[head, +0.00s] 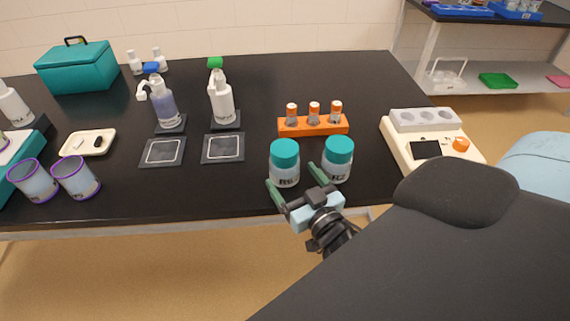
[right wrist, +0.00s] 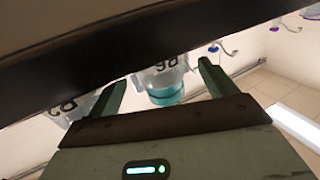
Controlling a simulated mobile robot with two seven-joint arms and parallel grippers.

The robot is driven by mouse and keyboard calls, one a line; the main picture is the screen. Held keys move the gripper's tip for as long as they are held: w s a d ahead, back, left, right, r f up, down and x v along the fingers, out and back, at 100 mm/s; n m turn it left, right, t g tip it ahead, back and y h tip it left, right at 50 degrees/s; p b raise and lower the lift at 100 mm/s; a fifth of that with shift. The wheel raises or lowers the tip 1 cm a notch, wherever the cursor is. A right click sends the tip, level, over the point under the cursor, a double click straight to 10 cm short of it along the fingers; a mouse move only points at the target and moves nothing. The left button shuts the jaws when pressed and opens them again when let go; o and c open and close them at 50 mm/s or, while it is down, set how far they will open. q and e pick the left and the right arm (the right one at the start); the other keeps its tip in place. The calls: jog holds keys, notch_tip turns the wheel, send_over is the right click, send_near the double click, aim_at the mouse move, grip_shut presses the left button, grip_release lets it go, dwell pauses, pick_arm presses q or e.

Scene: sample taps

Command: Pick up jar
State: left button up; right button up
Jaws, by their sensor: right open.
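Two jars with teal lids and lettered labels stand upright near the table's front edge, the left jar (head: 285,170) and the right jar (head: 338,162). My right gripper (head: 290,174) is open at the front side of the left jar, one finger to each side of it; the right finger points into the gap between the jars. In the right wrist view the left jar (right wrist: 165,90) appears upside down between the open fingers (right wrist: 160,88), apart from the palm. The right jar (right wrist: 72,106) shows partly outside the fingers. Whether a finger touches glass cannot be told. My left gripper is not in view.
An orange rack (head: 312,126) with several capped vials stands behind the jars. A cream device (head: 430,150) is to the right. Pump bottles (head: 221,105) and dark square pads (head: 222,148) are left, with purple-rimmed cups (head: 76,178) further left. Bare table lies left of the jars.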

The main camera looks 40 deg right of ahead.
aim_at(292, 173)
jog(key=shift+w+r, duration=0.1)
jog(key=shift+w, duration=0.15)
jog(key=w, duration=0.2)
jog(key=w+p, duration=0.1)
jog(key=shift+w+d+r, duration=0.25)
jog(key=shift+d, duration=0.15)
jog(key=shift+w+d+f, duration=0.1)
jog(key=shift+w+f, duration=0.05)
jog(key=shift+w, duration=0.4)
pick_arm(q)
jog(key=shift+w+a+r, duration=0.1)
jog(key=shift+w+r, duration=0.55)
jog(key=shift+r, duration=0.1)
pick_arm(e)
jog(key=shift+c, duration=0.4)
jog(key=c, duration=1)
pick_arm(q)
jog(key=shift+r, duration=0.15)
pick_arm(e)
jog(key=shift+c, duration=0.2)
